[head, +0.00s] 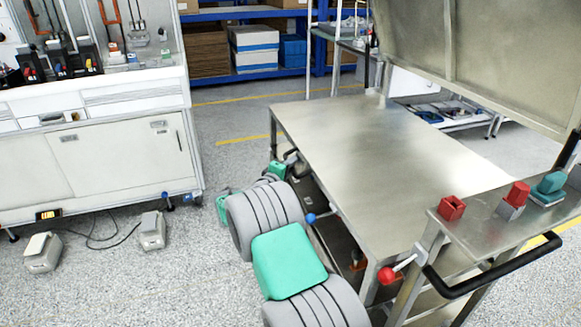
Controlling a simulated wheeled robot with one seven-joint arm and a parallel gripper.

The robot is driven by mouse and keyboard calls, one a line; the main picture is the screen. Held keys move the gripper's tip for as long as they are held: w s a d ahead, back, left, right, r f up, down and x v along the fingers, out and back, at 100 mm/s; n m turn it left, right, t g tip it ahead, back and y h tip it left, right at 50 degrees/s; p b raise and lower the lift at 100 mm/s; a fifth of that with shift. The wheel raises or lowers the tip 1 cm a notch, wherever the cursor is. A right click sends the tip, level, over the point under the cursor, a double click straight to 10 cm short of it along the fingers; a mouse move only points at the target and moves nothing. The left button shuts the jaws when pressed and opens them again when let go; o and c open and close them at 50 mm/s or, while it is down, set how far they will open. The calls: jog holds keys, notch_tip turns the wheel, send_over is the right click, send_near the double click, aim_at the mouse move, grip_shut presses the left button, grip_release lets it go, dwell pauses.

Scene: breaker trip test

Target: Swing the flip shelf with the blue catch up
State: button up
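A blue ball-ended catch (311,218) shows at the left side of the metal table, just right of my grey and teal arm. A red ball-ended catch (387,275) is on a lever at the table's near right corner. The flat metal top (385,165) is level and bare. I cannot tell which panel belongs to the blue catch; the area below the table's left edge is dark and partly hidden by my arm. The far end of my arm, with my gripper (289,158), is small and partly hidden at the table's left edge. Its fingers cannot be made out.
A side shelf with a black handle (490,280) carries a red block (451,208), another red block (517,194) and a teal block (549,184). A large metal panel (480,55) stands upright behind.

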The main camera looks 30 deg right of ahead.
grip_shut()
dwell(1.0)
